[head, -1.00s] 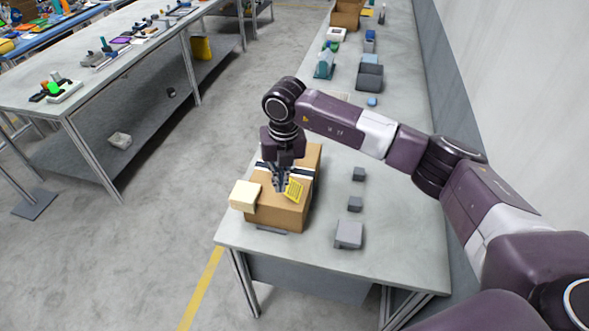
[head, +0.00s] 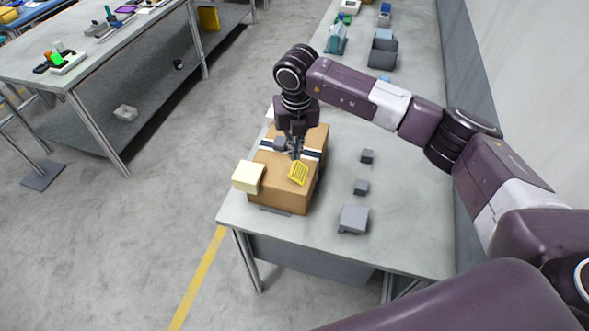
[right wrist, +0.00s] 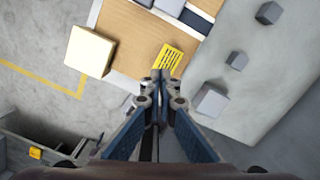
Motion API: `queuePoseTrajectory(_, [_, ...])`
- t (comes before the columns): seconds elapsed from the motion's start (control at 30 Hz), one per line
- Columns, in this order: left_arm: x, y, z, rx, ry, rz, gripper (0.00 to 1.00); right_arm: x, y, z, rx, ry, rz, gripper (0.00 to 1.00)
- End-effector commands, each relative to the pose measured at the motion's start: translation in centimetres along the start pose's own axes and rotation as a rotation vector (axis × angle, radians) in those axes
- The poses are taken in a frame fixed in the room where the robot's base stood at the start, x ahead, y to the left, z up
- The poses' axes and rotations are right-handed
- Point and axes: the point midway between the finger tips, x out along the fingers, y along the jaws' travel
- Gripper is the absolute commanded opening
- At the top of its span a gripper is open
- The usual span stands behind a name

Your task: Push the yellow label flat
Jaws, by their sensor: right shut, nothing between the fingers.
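The yellow label (head: 298,173), with dark lines of print, is on the top of a brown cardboard box (head: 277,196), by the right edge of the top. It also shows in the right wrist view (right wrist: 170,60). I cannot tell whether it lies fully flat. My right gripper (head: 296,155) is shut and empty, pointing down over the box at the label's far edge. In the right wrist view its fingertips (right wrist: 160,76) appear just below the label; I cannot tell if they touch it. My left gripper is not in view.
A cream block (head: 248,177) sits at the box's left side. A dark and white band (head: 308,154) crosses the box top. Small grey blocks (head: 361,187) and a larger grey one (head: 353,218) stand right of the box. The grey table (head: 400,235) is otherwise clear there.

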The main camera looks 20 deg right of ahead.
Motion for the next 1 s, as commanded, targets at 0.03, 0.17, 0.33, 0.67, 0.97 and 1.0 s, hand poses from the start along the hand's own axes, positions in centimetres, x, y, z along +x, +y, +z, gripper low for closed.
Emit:
queuePoseTrajectory(0.03, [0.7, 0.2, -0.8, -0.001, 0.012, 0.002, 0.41, 1.0, 0.0, -0.1, -0.001, 0.002, -0.001, 0.0])
queuePoseTrajectory(0.17, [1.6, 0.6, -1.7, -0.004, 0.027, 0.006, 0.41, 2.8, 0.0, -0.1, 0.0, 0.002, -0.002, 0.0])
queuePoseTrajectory(0.33, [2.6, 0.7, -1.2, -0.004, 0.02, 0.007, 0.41, 4.6, 0.0, -0.1, 0.0, 0.001, 0.0, 0.0])
queuePoseTrajectory(0.67, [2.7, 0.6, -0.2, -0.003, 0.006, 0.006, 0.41, 5.1, 0.0, -0.1, 0.0, 0.001, -0.001, 0.0])
queuePoseTrajectory(0.97, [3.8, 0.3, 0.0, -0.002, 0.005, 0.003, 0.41, 6.3, 0.0, -0.2, 0.0, 0.001, -0.001, 0.0])
queuePoseTrajectory(1.0, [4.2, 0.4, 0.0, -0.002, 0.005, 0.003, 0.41, 6.8, 0.0, -0.2, 0.0, 0.001, -0.001, 0.0])
